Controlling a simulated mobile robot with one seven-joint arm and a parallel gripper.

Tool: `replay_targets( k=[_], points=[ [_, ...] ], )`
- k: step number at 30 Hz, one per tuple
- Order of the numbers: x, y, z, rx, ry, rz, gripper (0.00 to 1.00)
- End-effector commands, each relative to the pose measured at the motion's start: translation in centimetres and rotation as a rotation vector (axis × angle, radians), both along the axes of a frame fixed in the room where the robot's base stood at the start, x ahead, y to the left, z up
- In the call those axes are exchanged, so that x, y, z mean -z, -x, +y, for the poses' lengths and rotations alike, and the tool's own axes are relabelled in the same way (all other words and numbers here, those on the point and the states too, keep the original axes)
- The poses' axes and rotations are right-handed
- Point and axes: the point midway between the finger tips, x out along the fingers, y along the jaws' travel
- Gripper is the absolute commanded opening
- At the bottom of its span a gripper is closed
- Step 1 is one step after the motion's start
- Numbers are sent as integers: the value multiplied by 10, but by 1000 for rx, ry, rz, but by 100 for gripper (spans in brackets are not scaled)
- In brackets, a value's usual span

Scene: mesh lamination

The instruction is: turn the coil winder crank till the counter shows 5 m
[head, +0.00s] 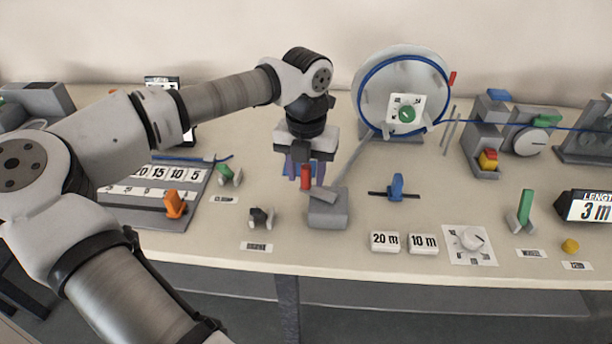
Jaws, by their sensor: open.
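The coil winder's large pale drum (361,85) stands at the back, with blue cable wound round it. A grey box (328,213) at the table's middle carries a short crank arm with an upright red handle (306,178). My gripper (305,172) points down over this handle and is open. The handle appears between its fingers; I cannot tell whether they touch it. The fingers are partly hidden. The length counter (594,207) at the right edge reads 3 m; its label is cut off.
A black clip (261,217) and a numbered board (140,208) with an orange slider (175,204) are left.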

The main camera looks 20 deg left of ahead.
Motion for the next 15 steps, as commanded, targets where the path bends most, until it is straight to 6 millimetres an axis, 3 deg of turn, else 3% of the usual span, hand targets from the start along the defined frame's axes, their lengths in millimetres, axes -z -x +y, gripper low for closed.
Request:
replay_targets(
  k=[5,15],
  points=[
    [-1,0,0,0,0,0,41],
    [-1,0,0,0,0,0,0]
  ],
)
